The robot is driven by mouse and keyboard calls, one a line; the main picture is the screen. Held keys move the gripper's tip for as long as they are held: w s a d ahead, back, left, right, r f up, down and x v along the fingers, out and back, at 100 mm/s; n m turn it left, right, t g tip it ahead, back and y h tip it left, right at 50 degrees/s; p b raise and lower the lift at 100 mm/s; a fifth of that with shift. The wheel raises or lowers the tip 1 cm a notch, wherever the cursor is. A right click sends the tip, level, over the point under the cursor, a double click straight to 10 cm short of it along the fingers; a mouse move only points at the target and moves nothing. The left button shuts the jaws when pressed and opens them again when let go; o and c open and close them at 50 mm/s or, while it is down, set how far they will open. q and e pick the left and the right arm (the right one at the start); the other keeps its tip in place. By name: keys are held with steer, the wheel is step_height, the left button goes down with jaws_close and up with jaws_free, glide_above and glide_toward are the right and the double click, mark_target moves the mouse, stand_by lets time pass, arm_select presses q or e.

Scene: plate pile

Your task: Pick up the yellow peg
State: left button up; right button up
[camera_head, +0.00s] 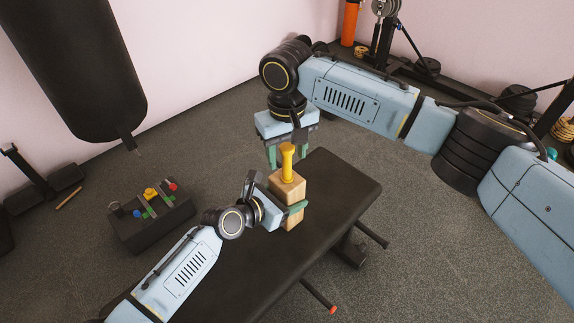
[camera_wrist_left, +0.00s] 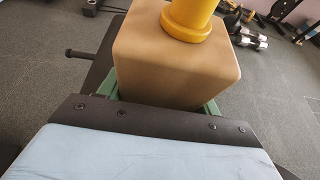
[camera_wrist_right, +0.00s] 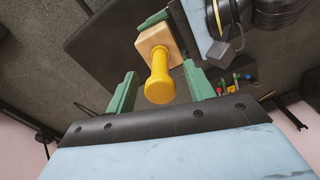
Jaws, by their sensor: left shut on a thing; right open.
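The yellow peg (camera_head: 287,163) stands upright on top of a wooden block (camera_head: 284,192); its lower end is not visible. My left gripper (camera_head: 293,212) is shut on the block. In the left wrist view the block (camera_wrist_left: 172,62) sits between the green fingers, with the peg's yellow base (camera_wrist_left: 188,22) on it. My right gripper (camera_head: 290,155) is open and points down just behind the peg. In the right wrist view the peg (camera_wrist_right: 159,80) shows between the two open green fingers, and they appear not to touch it.
A black padded bench (camera_head: 335,182) lies under the block. A dark tray (camera_head: 150,228) with coloured pieces stands on the floor at the left. A black punching bag (camera_head: 75,60) hangs at the upper left. Gym weights (camera_head: 518,98) stand at the right wall.

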step_height(320, 180, down, 2)
steer(key=shift+f, duration=0.15)
steer(key=c, duration=1.1)
step_height(320, 180, up, 10)
steer(key=shift+r, duration=0.1)
arm_select(q)
steer(key=o, duration=1.4)
steer(key=shift+c, duration=0.2)
